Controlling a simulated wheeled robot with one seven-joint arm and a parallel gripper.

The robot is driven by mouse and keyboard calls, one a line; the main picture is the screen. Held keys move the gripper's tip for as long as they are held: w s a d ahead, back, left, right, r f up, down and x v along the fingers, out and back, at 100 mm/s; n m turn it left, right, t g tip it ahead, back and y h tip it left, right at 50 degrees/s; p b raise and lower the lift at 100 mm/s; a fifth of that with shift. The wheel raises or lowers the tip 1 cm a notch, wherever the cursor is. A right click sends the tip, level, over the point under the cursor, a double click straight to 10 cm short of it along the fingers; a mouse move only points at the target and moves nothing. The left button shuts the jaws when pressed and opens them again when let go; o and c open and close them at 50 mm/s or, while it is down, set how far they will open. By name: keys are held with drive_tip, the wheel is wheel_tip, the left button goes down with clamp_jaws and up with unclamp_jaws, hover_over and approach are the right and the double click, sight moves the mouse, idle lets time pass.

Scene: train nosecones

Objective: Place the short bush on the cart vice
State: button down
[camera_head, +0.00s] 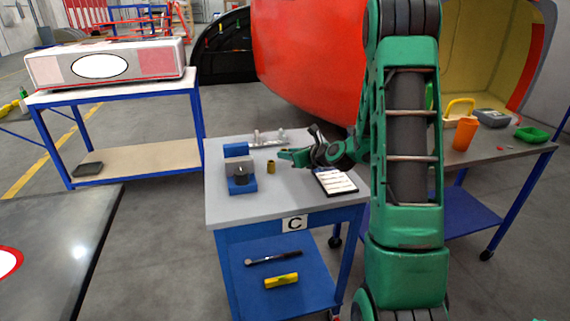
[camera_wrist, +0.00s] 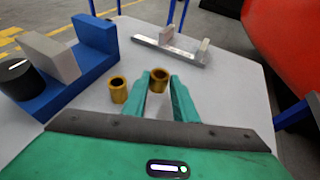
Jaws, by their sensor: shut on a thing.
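In the wrist view, my gripper (camera_wrist: 160,82) is shut on a brass, hollow bush (camera_wrist: 159,84), held at the fingertips with its open end up. It looks the shorter of two. The other brass bush (camera_wrist: 118,92) stands upright on the cart top, just left of the fingers; it also shows in the head view (camera_head: 271,167). The blue cart vice (camera_wrist: 88,62), with a grey jaw block and a black round knob, lies further left; it also shows in the head view (camera_head: 241,186). In that view my gripper (camera_head: 285,155) is right of the vice, and the held bush is hard to make out.
A metal bracket-like fixture (camera_wrist: 170,48) lies at the back of the grey cart top (camera_head: 260,205). A dark tray with white strips (camera_head: 336,181) lies at the right, under my arm. The cart's front area is clear. A table with an orange cup (camera_head: 464,134) stands right.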

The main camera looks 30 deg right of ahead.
sight(288, 167)
wheel_tip(288, 167, down, 3)
drive_tip(key=shift+f, duration=0.1)
drive_tip(key=c, duration=1.4)
unclamp_jaws()
drive_tip(key=shift+c, duration=0.2)
